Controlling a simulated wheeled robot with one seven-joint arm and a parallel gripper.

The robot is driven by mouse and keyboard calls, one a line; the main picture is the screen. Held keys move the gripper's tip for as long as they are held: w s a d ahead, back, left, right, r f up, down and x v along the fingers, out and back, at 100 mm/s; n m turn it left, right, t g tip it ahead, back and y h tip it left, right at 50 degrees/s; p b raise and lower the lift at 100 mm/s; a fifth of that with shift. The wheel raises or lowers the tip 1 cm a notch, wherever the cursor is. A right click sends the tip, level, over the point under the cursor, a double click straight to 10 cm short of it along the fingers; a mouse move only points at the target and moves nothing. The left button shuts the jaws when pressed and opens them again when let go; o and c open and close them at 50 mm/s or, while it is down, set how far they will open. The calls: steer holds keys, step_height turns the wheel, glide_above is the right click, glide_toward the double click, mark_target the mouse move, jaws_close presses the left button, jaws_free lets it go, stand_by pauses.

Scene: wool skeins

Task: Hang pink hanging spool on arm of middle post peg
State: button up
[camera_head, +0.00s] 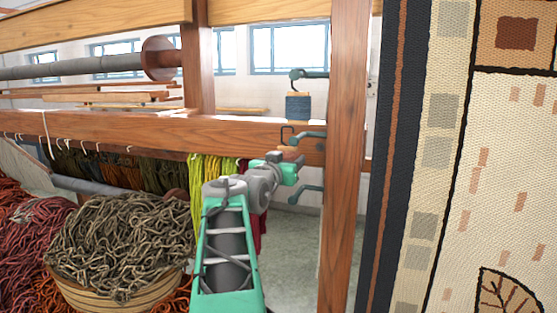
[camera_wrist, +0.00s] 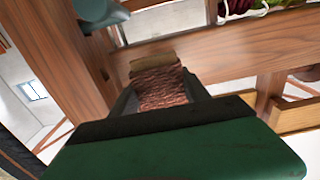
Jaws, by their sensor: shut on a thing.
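My gripper (camera_head: 289,165) is shut on the pink spool, whose reddish-pink yarn (camera_wrist: 160,90) and wooden end (camera_wrist: 153,62) show between the fingers in the wrist view. In the head view only a sliver of the spool's wooden top (camera_head: 288,150) shows above the gripper. A dark wire hook (camera_head: 284,133) rises from it, close to the arm of the middle post peg (camera_head: 308,136). I cannot tell whether the hook is over that arm or beside it. A teal peg (camera_wrist: 98,12) shows near the spool in the wrist view, and the hook is not clear there.
A blue spool (camera_head: 298,106) hangs from the upper peg (camera_head: 308,74). The lower peg (camera_head: 308,188) is bare. The wooden post (camera_head: 345,150) stands right of my gripper, and a wooden beam (camera_head: 120,130) crosses behind. A yarn basket (camera_head: 110,290) is at lower left.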

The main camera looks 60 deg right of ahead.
steer(key=shift+s+d+r, duration=0.1)
steer(key=shift+s+d, duration=0.1)
steer(key=shift+s, duration=1.05)
steer(key=shift+s+f+b, duration=0.2)
steer(key=shift+f+b, duration=0.25)
steer(key=shift+f, duration=0.15)
steer(key=shift+w+f, duration=0.1)
steer(key=o, duration=1.5)
